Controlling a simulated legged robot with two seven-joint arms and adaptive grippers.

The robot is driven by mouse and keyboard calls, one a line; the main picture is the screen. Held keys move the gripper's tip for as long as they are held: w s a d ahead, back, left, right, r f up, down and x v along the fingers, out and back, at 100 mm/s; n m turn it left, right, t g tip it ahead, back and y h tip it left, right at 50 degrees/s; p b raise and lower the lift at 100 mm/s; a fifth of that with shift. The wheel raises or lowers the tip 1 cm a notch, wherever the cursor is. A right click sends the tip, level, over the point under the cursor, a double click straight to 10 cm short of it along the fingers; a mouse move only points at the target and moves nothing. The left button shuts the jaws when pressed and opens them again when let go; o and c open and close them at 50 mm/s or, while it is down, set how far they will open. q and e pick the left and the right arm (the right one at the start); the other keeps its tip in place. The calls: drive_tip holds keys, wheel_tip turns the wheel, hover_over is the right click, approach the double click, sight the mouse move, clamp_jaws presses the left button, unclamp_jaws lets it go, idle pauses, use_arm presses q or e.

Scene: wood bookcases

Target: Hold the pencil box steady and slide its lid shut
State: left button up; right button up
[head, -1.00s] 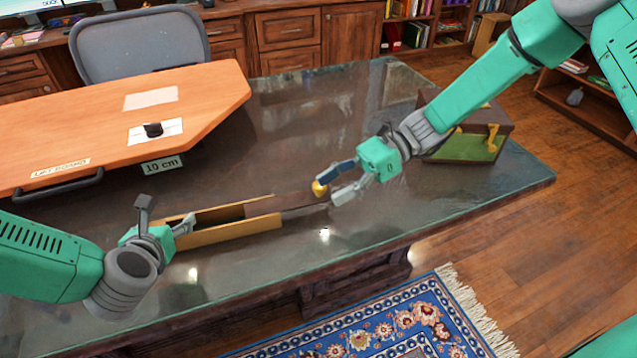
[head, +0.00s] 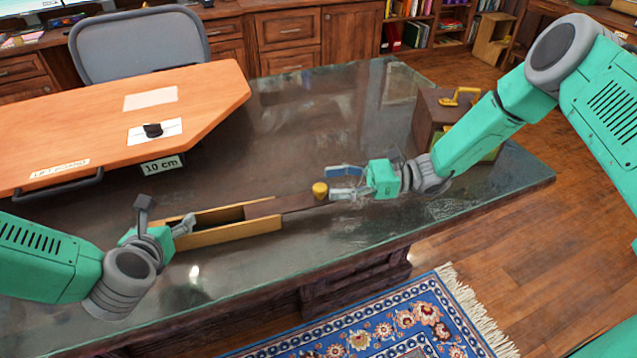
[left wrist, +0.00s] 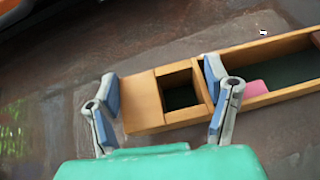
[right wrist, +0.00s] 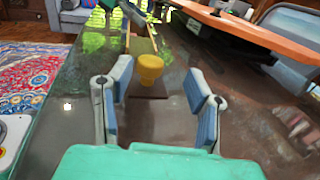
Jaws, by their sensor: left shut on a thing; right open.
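The pencil box (head: 225,233) is a long, narrow, open-topped wooden box on the glossy desk. Its dark brown lid (head: 295,204) covers the right part and sticks out past the right end; a yellow knob (head: 320,190) stands near its outer end. My left gripper (head: 186,226) is shut on the box's left end; in the left wrist view its fingers (left wrist: 160,95) straddle the end block and small compartment. A pink piece (left wrist: 252,88) lies inside the box. My right gripper (head: 345,182) is open just right of the knob; the right wrist view shows the knob (right wrist: 150,70) ahead, between the spread fingers.
An orange board (head: 100,115) with a handle and a "10 cm" tag (head: 162,165) stands behind the box. A brown and green box with a yellow handle (head: 428,115) stands behind my right arm. The desk's front edge runs close in front; the desk between is bare.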

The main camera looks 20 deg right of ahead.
sight(325, 192)
drive_tip(key=shift+x, duration=1.9)
clamp_jaws()
drive_tip(key=x, duration=0.4)
drive_tip(key=s+x, duration=0.1)
drive_tip(key=x, duration=0.3)
drive_tip(key=s+x, duration=0.1)
drive_tip(key=x, duration=0.3)
drive_tip(key=shift+a, duration=0.25)
unclamp_jaws()
drive_tip(key=shift+d, duration=0.1)
drive_tip(key=shift+d, duration=0.1)
drive_tip(key=v, duration=1.2)
drive_tip(key=shift+s+f, duration=0.1)
drive_tip(key=shift+s, duration=0.05)
